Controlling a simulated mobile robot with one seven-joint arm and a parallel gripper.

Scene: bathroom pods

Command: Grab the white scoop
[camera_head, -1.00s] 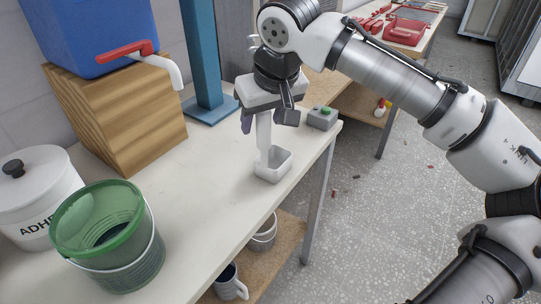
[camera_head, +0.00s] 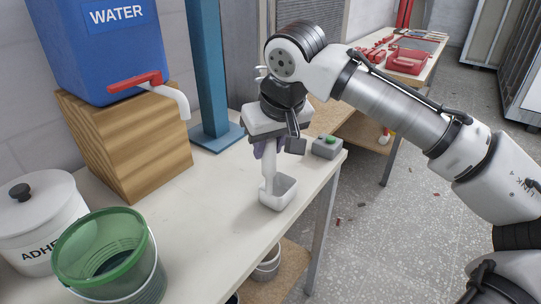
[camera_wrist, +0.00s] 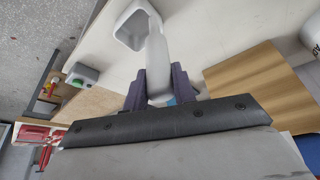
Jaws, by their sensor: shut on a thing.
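The white scoop (camera_head: 278,193) has a square open cup and a long upright handle. It is over the worktop near the table's right edge in the head view; I cannot tell whether its cup touches the surface. My gripper (camera_head: 267,152) is shut on the upper part of the handle, with the cup hanging below. In the wrist view the scoop (camera_wrist: 140,28) extends away from my gripper (camera_wrist: 161,90), its handle between the two dark fingers. The top end of the handle is partly hidden by my gripper in the head view.
A green-rimmed bucket (camera_head: 110,262) and a white lidded pot (camera_head: 38,225) stand at the left. A blue water tank (camera_head: 112,45) sits on a wooden block (camera_head: 135,140). A small box with a green button (camera_head: 327,147) is right of the scoop. The worktop's middle is clear.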

